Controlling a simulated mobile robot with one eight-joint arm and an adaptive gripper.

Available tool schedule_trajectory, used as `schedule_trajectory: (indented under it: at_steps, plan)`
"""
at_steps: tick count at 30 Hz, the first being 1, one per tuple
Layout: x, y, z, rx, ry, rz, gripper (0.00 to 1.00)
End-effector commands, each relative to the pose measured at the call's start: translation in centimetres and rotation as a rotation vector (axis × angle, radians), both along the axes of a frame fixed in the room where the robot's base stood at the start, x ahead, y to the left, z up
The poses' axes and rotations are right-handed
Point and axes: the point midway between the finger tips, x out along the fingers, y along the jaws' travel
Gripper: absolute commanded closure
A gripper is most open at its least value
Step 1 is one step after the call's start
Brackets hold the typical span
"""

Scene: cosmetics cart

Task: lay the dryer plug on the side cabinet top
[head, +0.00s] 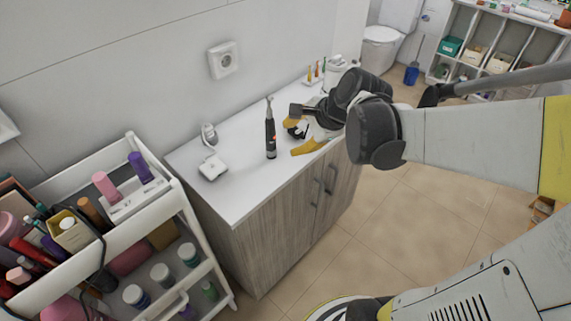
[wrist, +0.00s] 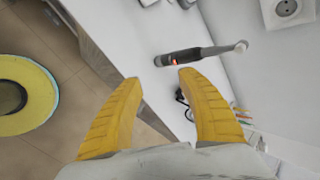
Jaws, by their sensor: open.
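The side cabinet top (head: 237,196) is white and shows below my gripper; it also shows in the wrist view (wrist: 122,40). My gripper (head: 291,138) is open over its right part, yellow fingers apart and nothing between the tips in the wrist view (wrist: 158,77). A small black piece, probably the dryer plug (head: 300,131), shows between the fingers in the head view. In the wrist view a black, cord-like piece (wrist: 181,97) shows beside the right finger, which partly hides it. It seems to be on the top, but contact is unclear.
A dark electric toothbrush (head: 270,132) stands upright left of my gripper. A white device (head: 209,134) and a white case (head: 212,167) sit further left. A wall socket (head: 223,60) is above. A loaded cart (head: 160,222) stands left; the top's front left is clear.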

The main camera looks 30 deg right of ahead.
Motion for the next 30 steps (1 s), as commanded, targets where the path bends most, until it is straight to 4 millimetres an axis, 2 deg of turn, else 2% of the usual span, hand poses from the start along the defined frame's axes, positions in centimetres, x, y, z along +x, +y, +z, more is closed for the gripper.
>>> schedule_trajectory:
  at_steps: [1, 6, 9, 12, 18, 30]
  plan:
    - [-1.8, 2.2, 0.7, -0.135, -0.014, 0.155, 0.54]
    - [-7.1, 6.4, 2.1, -0.605, -0.073, 0.69, 0.54]
    - [-9.6, 7.7, 2.4, -0.826, -0.102, 0.948, 0.54]
    - [-11.2, 8.3, 2.6, -0.984, -0.122, 1.131, 0.54]
    - [-12.3, 8.6, 2.6, -1.106, -0.136, 1.271, 0.54]
    - [-12.3, 8.5, 2.6, -1.105, -0.136, 1.27, 0.54]
